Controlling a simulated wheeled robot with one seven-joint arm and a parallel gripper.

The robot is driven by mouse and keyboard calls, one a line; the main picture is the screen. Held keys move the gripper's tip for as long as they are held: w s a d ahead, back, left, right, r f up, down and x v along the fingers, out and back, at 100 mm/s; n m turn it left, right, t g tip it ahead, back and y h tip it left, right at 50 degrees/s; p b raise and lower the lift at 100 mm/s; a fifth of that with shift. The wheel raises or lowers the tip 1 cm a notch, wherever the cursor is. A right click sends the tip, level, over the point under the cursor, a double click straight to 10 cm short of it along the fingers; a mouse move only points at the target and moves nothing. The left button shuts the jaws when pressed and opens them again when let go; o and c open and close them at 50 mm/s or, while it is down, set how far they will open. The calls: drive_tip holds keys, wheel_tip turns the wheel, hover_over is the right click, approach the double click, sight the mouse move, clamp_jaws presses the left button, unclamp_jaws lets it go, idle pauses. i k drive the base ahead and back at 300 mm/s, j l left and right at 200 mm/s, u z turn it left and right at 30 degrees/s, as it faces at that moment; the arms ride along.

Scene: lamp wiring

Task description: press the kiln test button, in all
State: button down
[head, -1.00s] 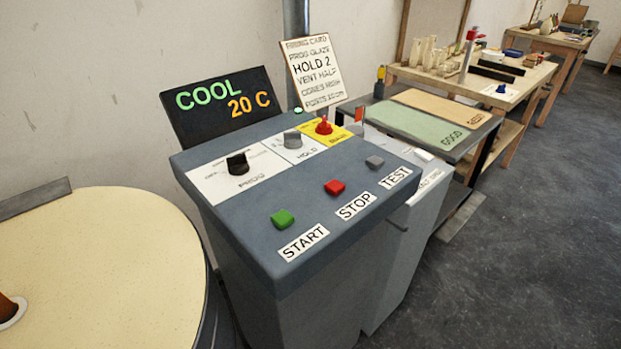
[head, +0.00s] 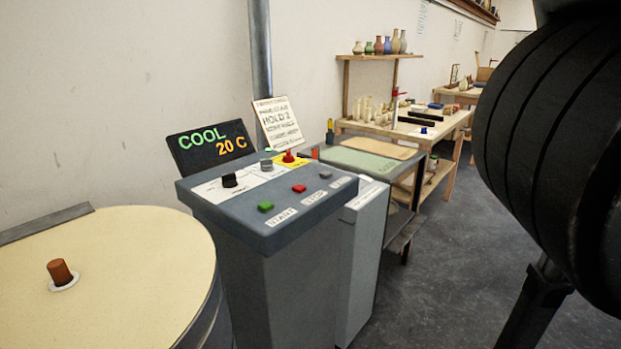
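The grey test button (head: 324,174) is at the right end of the button row on the kiln control console (head: 262,210), beyond the red stop button (head: 299,188) and the green start button (head: 265,206). Its label is too small to read clearly now. Black and grey knobs and a red switch on a yellow plate sit behind the row. The display (head: 211,146) reads COOL 20 C. My gripper is not in view; a large dark part, which seems to be my arm, fills the right side.
The round cream kiln lid (head: 130,250) with a brown plug (head: 60,272) is at the left. A bench with a green mat (head: 362,164) stands behind the console at right. Worktables and a vase shelf (head: 380,57) are further back. Dark floor at right is clear.

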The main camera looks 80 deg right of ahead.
sight(326, 175)
drive_tip(key=k+l, duration=0.9)
drive_tip(key=l, duration=0.15)
